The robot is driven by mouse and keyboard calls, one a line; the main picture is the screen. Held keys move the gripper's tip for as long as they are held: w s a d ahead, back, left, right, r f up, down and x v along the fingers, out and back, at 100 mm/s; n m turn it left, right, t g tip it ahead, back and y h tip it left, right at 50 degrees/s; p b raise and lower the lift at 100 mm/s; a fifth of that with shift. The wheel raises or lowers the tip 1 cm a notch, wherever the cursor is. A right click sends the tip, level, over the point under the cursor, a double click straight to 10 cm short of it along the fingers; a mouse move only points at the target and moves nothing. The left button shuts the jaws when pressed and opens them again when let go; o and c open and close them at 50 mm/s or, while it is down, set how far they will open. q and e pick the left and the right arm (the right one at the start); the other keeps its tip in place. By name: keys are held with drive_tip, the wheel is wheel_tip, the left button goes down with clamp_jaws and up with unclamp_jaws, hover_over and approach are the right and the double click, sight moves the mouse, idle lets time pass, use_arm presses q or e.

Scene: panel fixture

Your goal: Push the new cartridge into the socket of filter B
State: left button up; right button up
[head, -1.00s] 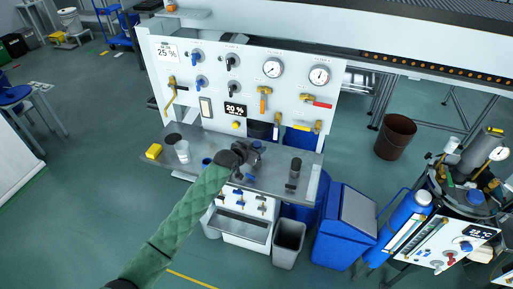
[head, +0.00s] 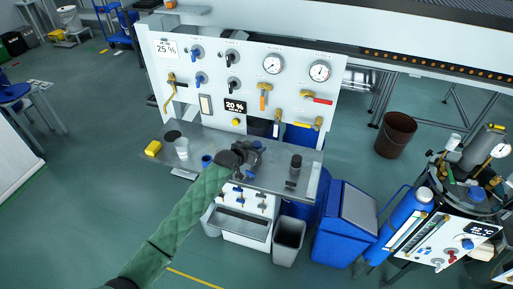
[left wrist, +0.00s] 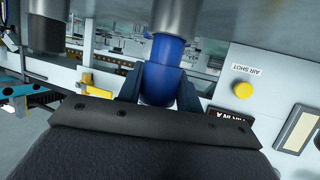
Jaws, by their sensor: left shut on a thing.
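My left gripper (head: 245,157) is over the middle of the grey bench, and its dark fingers hide most of what it holds in the head view. In the left wrist view, which is upside down, my left gripper (left wrist: 158,92) is shut on a blue cartridge (left wrist: 163,72). The cartridge's narrower far end meets the mouth of a silver cylindrical housing (left wrist: 176,16); I cannot tell how deep it sits. No label shows whether this is filter B. A dark cylinder (head: 295,166) stands apart to the right on the bench. My right gripper is not in view.
The panel (head: 210,90) with valves, gauges and a display rises behind the bench (head: 275,182). A blue bin (head: 345,225) stands in front at right.

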use_arm(q)
drive_tip(key=shift+f+b, duration=0.7)
drive_tip(key=shift+f, duration=0.6)
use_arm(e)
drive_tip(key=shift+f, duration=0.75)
use_arm(q)
drive_tip(key=o, duration=1.1)
drive_tip(key=shift+o, duration=0.2)
drive_tip(key=b+v, duration=0.2)
drive_tip(key=v, duration=0.4)
drive_tip(key=shift+s+a, duration=0.2)
drive_tip(key=shift+s, duration=0.05)
drive_tip(key=shift+s+a+r+b, duration=0.3)
drive_tip(key=shift+s+r+b, duration=0.05)
drive_tip(key=shift+s, duration=0.1)
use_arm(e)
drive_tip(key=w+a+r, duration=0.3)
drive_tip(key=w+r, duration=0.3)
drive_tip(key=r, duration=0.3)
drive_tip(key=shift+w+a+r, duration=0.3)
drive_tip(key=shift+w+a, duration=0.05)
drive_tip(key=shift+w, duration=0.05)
